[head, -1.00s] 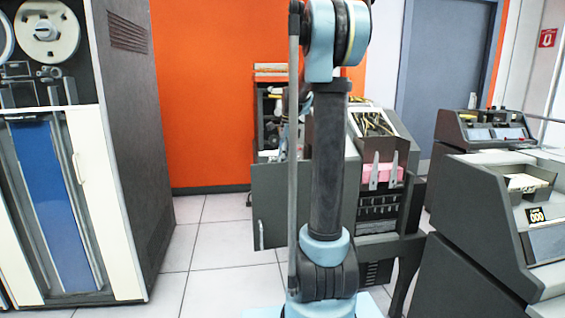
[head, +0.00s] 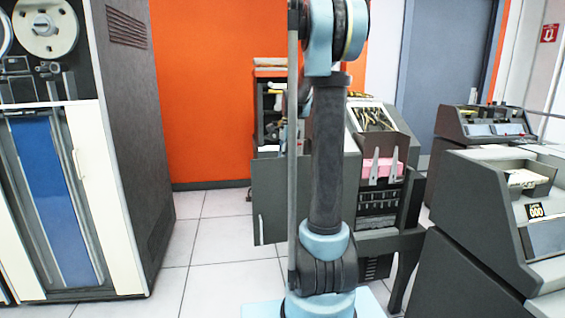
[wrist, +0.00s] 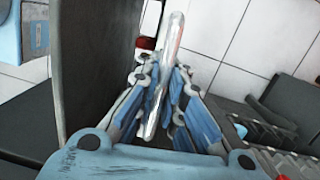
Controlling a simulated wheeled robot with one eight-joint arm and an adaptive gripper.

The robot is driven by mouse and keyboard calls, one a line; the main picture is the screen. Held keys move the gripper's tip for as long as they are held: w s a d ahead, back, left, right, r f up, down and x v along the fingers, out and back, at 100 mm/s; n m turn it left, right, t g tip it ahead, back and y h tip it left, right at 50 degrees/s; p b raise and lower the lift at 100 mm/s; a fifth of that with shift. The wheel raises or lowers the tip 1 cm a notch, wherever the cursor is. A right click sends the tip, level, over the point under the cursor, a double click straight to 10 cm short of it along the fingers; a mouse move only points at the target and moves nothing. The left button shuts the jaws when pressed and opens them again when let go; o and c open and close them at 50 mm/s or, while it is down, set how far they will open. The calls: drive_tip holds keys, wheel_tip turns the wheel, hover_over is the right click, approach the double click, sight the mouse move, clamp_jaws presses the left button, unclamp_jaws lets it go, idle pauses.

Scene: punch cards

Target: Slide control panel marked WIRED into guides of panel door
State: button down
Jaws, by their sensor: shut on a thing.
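A large dark grey sheet, apparently the panel door (wrist: 92,70), stands close to the left of the fingers. In the head view the grey panel door (head: 270,205) hangs open at the left of the card machine (head: 385,215). My arm hides the gripper and most of the held panel there. The guides cannot be made out.
A tape cabinet (head: 135,150) stands at the left, with clear tiled floor (head: 210,235) between it and the door. Dark consoles (head: 475,225) stand at the right. A pink card stack (head: 378,168) sits on the machine. Dark machine parts (wrist: 285,105) lie right of my fingers.

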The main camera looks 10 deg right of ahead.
drive_tip(key=c, duration=1.6)
unclamp_jaws()
wheel_tip(320, 180, up, 12)
drive_tip(key=d, duration=0.1)
drive_tip(key=shift+w+d, duration=0.35)
drive_tip(key=shift+f, duration=0.15)
drive_tip(key=s+a+f+n+t+h, duration=0.1)
drive_tip(key=s+f+n, duration=0.7)
drive_tip(key=s+f, duration=0.4)
drive_tip(key=s+a+f+n+t, duration=0.1)
drive_tip(key=s+f+n, duration=0.8)
drive_tip(key=s, duration=1.4)
wheel_tip(320, 180, down, 3)
drive_tip(key=shift+f+t+h, duration=0.15)
drive_tip(key=shift+t+h, duration=0.25)
